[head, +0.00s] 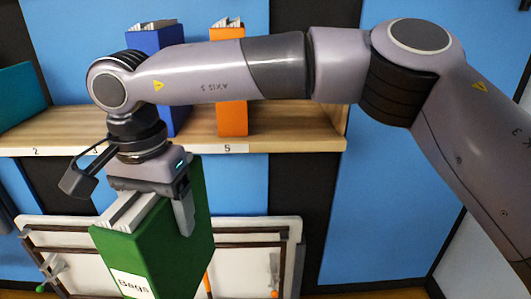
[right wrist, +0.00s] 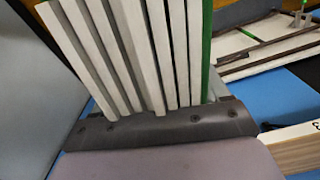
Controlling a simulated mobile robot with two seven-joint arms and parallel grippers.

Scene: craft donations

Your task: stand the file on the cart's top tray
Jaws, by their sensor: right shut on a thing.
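A green file (head: 158,248) labelled "Bags" hangs upright and slightly turned from my right gripper (head: 150,200), in front of the shelf. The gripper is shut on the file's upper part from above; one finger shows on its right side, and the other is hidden. In the right wrist view, the file's white page edges (right wrist: 150,50) and a green cover edge stand between the jaws. I cannot make out the cart's top tray in either view. My left gripper is not in view.
A wooden shelf (head: 285,125) with number labels runs behind my right arm. On it stand a blue file (head: 173,75), an orange file (head: 231,119) and, at far left, a teal file (head: 22,95). Below, a white panel with brown bars (head: 255,240) is behind the green file.

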